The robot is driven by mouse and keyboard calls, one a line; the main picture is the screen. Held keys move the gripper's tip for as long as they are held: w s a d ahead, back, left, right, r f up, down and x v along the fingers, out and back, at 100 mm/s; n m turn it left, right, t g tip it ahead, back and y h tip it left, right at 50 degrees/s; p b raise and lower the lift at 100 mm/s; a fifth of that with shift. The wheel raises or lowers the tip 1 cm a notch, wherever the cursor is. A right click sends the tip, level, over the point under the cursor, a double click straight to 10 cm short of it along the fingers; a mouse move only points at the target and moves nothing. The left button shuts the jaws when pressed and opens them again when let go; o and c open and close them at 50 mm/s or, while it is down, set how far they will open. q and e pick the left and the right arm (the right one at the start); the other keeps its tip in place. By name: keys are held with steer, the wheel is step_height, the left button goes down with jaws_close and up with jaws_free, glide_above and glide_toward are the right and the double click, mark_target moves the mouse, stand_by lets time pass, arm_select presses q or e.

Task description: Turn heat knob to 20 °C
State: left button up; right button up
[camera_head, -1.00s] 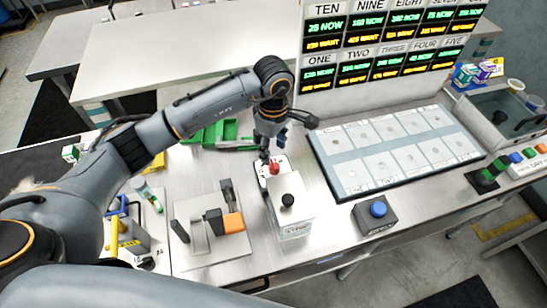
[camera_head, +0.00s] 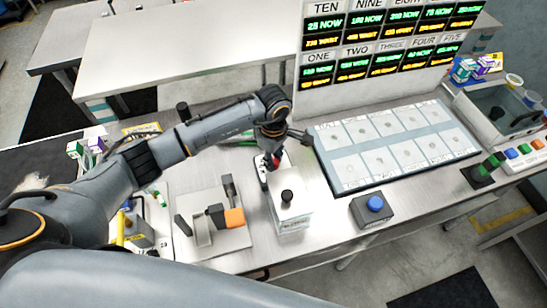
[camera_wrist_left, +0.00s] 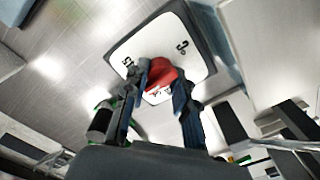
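The red heat knob (camera_head: 277,160) sits on a small white dial plate (camera_head: 261,161) behind a white box with a black knob (camera_head: 287,196). In the left wrist view the heat knob (camera_wrist_left: 163,73) lies between the fingertips of my left gripper (camera_wrist_left: 172,82), one finger on each side, seemingly touching it. The fingers hide part of the knob. The white dial plate (camera_wrist_left: 190,28) shows "°C" and a number that looks like 15; the pointer setting cannot be read. My left gripper (camera_head: 269,168) reaches down from above. My right gripper is out of view.
A blue push button (camera_head: 375,204) stands to the right. A fixture with an orange block (camera_head: 234,218) is at the left. A tray of pale samples (camera_head: 345,173) and a green-lit display board (camera_head: 390,50) lie behind and to the right. The front bench between them is clear.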

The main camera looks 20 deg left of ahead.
arm_select(q)
jaws_close()
steer(key=n+b, duration=0.3)
steer(key=shift+f+n, duration=0.15)
steer(key=shift+n, duration=0.25)
steer(key=n+b, duration=0.4)
steer(key=n, duration=0.2)
steer(key=shift+b, duration=0.4)
steer(key=n+b, duration=0.3)
steer(key=n, duration=0.2)
steer(key=shift+n, duration=0.4)
steer(key=n+b, duration=0.2)
steer(key=n, duration=0.2)
steer(key=shift+s+n, duration=0.1)
steer(key=shift+n, duration=0.3)
